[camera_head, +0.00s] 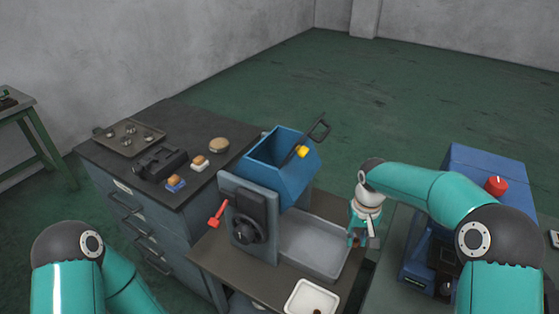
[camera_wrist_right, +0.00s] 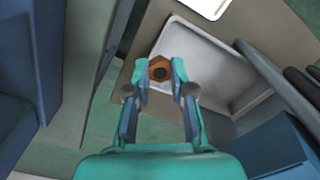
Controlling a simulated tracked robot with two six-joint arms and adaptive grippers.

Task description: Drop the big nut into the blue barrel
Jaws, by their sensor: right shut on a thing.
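The big nut (camera_wrist_right: 159,69) is a brown-orange hex nut with a dark hole. My right gripper (camera_wrist_right: 160,78) is shut on it, with a fingertip on either side. In the head view, my right gripper (camera_head: 362,238) points down near the right edge of the grey tray, and the nut is mostly hidden there. The blue barrel (camera_head: 294,182) is an open, angular blue tub on the machine, left of and beyond the right gripper. Its dark inside faces up. My left arm shows at the lower left, but its gripper is out of the picture.
A grey tray (camera_head: 318,250) lies beside the barrel's machine, with a white tray (camera_head: 302,299) in front. A lever with a yellow part (camera_head: 302,151) rises at the barrel's rim. A blue machine with a red knob (camera_head: 495,185) stands right. A dark-topped cabinet (camera_head: 205,143) stands left.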

